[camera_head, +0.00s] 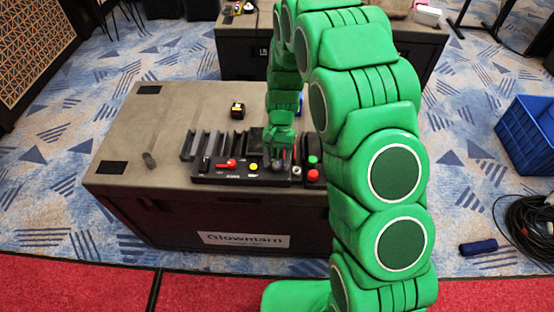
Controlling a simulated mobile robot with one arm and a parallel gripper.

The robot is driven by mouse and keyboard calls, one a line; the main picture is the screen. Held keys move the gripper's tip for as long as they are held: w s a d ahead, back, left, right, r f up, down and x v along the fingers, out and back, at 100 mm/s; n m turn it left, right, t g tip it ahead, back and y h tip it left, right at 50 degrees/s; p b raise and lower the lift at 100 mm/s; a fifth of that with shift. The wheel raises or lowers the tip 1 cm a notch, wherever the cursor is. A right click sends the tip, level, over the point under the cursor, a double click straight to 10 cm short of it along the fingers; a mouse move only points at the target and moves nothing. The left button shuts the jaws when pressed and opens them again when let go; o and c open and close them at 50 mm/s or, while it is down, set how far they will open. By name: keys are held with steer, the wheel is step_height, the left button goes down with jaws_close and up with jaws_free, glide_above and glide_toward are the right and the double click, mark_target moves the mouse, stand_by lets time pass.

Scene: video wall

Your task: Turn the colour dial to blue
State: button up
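A black control panel (240,176) lies near the front edge of a grey-topped case. It bears a red lever-like knob (228,165), a yellow button (253,166) and other small controls. My green arm reaches down from the right, and my gripper (280,158) is at the right part of the panel, over or around a small control there. The gripper's fingers are too small and too covered to tell whether they are open or shut. The colour dial cannot be told apart for sure; it may be under the gripper. No blue setting can be read.
A small box with red and green buttons (313,169) stands just right of the panel. Dark slotted racks (208,145) stand behind it, with a small black and yellow object (238,110) farther back. A blue crate (527,130) and coiled cable (530,225) are on the right floor.

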steer(key=v, duration=0.7)
steer(key=shift+r, duration=0.35)
steer(key=shift+w, duration=0.15)
steer(key=s+d+r+t, duration=0.1)
steer(key=s+d+r, duration=0.4)
steer(key=s+r, duration=0.3)
steer(key=s+d+r, duration=0.6)
steer(key=s+r, duration=0.1)
steer(key=r, duration=0.2)
steer(key=s+d+r+n, duration=0.1)
steer(key=s+d+r, duration=0.1)
steer(key=s, duration=0.7)
steer(key=s+d+r+t, duration=0.1)
steer(key=s+d, duration=0.3)
steer(key=s, duration=0.6)
steer(key=shift+r+n+t+h, duration=0.3)
steer(key=shift+r+n, duration=0.1)
steer(key=shift+r, duration=0.45)
